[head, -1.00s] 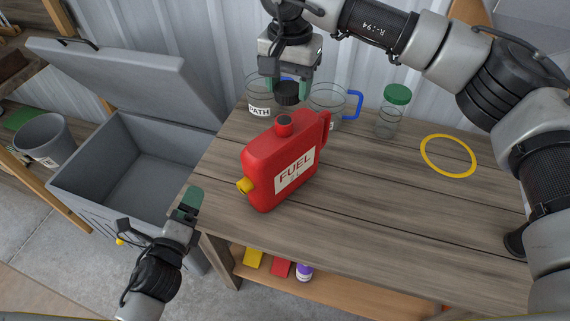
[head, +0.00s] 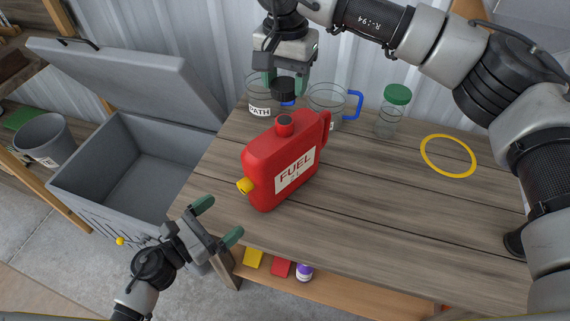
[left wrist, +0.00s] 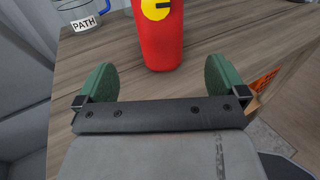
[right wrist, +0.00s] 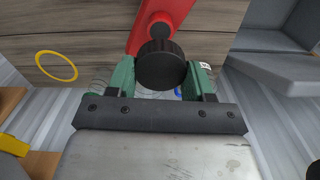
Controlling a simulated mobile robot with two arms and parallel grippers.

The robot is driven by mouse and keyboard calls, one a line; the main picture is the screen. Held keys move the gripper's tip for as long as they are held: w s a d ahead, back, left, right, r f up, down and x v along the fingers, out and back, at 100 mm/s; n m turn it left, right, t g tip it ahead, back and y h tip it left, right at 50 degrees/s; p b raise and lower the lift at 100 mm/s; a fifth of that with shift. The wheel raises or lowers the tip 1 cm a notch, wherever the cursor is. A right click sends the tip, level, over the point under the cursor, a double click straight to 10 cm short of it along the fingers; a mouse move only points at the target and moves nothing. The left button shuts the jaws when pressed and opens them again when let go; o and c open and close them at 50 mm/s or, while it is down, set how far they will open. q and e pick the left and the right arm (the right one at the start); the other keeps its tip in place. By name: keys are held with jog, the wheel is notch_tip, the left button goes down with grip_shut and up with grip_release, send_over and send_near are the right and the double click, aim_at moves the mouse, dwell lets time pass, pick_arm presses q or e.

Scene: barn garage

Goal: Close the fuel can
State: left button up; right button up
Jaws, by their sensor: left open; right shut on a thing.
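In the right wrist view the black cap (right wrist: 160,66) sits between the green fingertips, with the can beyond. My left gripper (head: 218,218) is open and empty in front of the bench's left corner. The left wrist view shows the can (left wrist: 158,42) ahead of its fingers.
Behind the can stand a glass labelled PATH (head: 259,101), a blue-handled mug (head: 354,103) and a green-lidded jar (head: 392,112). A yellow ring (head: 447,156) lies to the right. An open grey chest (head: 110,165) is left of the bench (head: 370,210), whose front right is clear.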

aim_at(251, 193)
pick_arm(q)
jog(key=x, duration=1.1)
jog(key=shift+w+d, duration=0.1)
jog(key=shift+w, duration=0.05)
jog(key=c, duration=1.2)
jog(key=shift+c, duration=0.2)
pick_arm(e)
jog(key=shift+f, duration=2.5)
